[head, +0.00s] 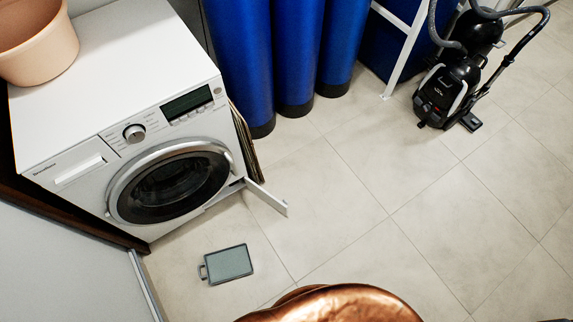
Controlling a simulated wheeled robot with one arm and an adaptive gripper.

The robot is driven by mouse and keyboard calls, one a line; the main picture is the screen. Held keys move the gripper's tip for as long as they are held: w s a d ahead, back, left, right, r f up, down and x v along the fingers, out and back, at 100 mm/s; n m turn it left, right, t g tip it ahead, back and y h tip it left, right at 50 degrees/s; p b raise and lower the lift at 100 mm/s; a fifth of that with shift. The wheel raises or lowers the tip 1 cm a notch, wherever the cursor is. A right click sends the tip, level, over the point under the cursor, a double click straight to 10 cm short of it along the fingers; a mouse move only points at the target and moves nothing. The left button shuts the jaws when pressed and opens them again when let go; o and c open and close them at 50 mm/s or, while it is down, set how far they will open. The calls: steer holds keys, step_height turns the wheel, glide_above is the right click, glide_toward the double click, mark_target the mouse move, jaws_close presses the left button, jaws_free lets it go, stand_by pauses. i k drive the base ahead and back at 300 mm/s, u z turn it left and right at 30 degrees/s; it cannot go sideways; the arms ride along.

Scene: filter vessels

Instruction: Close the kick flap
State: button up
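The kick flap (267,198) is a small light-grey panel low on the front of the white washing machine (85,150). It stands open, sticking out from the machine's lower right front corner over the floor. Its outer end points down and right in the head view. The round door (168,185) above it looks shut. The opening behind the flap is mostly hidden by the machine's front. My gripper's fingers are not in view.
A grey-green tray-like object (228,264) lies on the tiles before the machine. Blue cylinders (297,50) stand behind, a black vacuum cleaner (447,92) at upper right. A peach tub (38,45) sits on the machine. Floor (400,220) right of the flap is clear.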

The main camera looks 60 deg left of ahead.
mark_target(281, 207)
steer(key=i, duration=3)
steer(key=u, duration=5.1)
steer(key=i, duration=1)
steer(key=z, duration=0.2)
